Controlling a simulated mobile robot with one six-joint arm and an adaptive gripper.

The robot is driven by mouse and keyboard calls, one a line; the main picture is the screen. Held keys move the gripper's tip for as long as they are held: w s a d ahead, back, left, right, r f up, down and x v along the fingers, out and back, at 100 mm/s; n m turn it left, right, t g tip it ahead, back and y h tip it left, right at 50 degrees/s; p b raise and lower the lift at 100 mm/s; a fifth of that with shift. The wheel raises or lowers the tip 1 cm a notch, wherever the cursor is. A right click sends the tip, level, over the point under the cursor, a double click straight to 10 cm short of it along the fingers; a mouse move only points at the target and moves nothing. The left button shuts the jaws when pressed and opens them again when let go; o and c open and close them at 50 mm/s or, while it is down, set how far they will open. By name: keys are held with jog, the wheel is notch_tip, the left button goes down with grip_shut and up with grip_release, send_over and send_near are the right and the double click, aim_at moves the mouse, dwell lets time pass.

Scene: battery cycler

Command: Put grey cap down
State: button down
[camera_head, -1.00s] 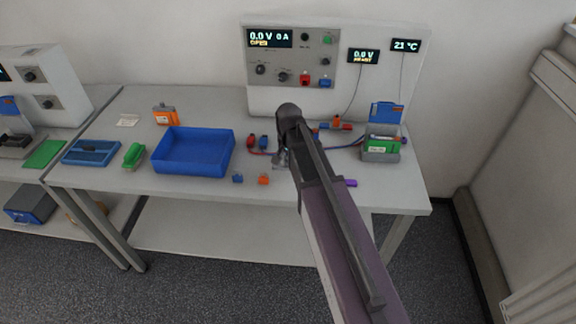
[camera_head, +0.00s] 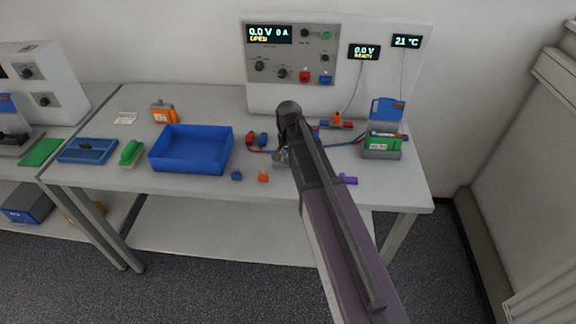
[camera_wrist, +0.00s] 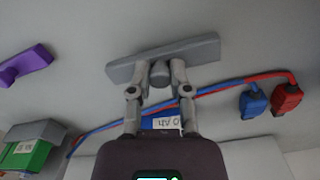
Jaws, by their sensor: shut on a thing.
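In the wrist view my gripper (camera_wrist: 158,82) is shut on the grey cap (camera_wrist: 198,48), a flat grey bar with a short round knob between my fingertips. The cap looks close to the grey bench top; I cannot tell whether it touches it. In the head view my arm hides most of the cap, and my gripper (camera_head: 283,155) shows only in part beside the arm, over the bench between the blue tray and the battery holder.
A blue tray (camera_head: 191,166) stands left of my gripper. A grey holder with a green battery (camera_head: 385,141) stands right. Red and blue plugs (camera_wrist: 286,98) with cables lie close by, as does a purple piece (camera_wrist: 25,65). Small blue and orange caps (camera_head: 263,177) lie near the front edge.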

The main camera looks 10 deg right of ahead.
jog(key=shift+f+b, duration=0.4)
jog(key=shift+f, duration=0.3)
jog(key=shift+f, duration=0.1)
jog(key=c, duration=0.6)
grip_release()
notch_tip(320, 180, up, 12)
jog(key=p, duration=1.2)
dwell(0.3)
